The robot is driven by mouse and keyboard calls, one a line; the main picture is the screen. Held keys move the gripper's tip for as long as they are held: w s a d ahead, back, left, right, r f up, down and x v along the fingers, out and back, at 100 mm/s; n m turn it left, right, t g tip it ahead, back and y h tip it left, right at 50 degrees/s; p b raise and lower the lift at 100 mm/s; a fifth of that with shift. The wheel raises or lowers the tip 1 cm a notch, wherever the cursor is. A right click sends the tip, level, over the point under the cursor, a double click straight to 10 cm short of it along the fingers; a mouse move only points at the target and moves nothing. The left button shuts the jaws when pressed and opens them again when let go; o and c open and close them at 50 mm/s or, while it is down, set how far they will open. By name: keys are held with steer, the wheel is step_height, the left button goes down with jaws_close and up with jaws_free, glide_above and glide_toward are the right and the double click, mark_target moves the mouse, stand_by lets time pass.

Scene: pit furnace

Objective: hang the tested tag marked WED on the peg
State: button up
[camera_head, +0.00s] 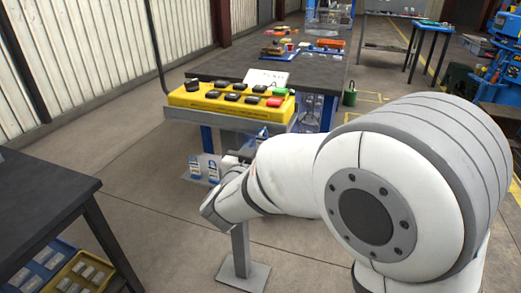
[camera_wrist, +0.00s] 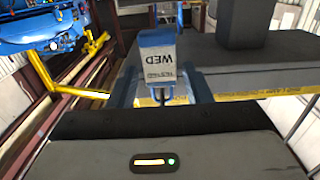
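The tested tag marked WED (camera_wrist: 157,58) is white and blue. It shows at the centre of the wrist view with its letters upside down, just beyond my gripper's housing. A dark loop sits at its lower edge there. Blue bars lie on both sides of it. I cannot tell whether the tag is held. I cannot make out the peg.
The yellow button box (camera_head: 232,104) stands close beyond my gripper. A grey post on a flat base (camera_head: 243,275) stands below my arm. A dark table (camera_head: 40,205) is at the left, with yellow and blue bins below. A long workbench (camera_head: 225,64) lies beyond.

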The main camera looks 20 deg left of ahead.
steer(key=shift+o, duration=1.2)
steer(key=s+p, duration=0.1)
steer(key=s, duration=0.6)
steer(key=w+d+r+n+g+y+p, duration=0.25)
steer(key=d+r+g+y+p, duration=0.4)
steer(key=d+r+p, duration=0.5)
steer(key=s+d+r+m+g+h+p, duration=0.1)
steer(key=s+d+g+p, duration=0.3)
steer(key=s+d, duration=0.4)
steer(key=s+d+r+g+h+p, duration=0.3)
steer(key=s+d+g+h+p, duration=0.1)
steer(key=s+d+p, duration=0.3)
steer(key=s+d+g, duration=0.1)
steer(key=s+d, duration=0.1)
steer(key=d, duration=0.2)
steer(key=shift+d+r+m, duration=0.2)
steer(key=shift+r+m, duration=0.05)
steer(key=shift+m, duration=0.1)
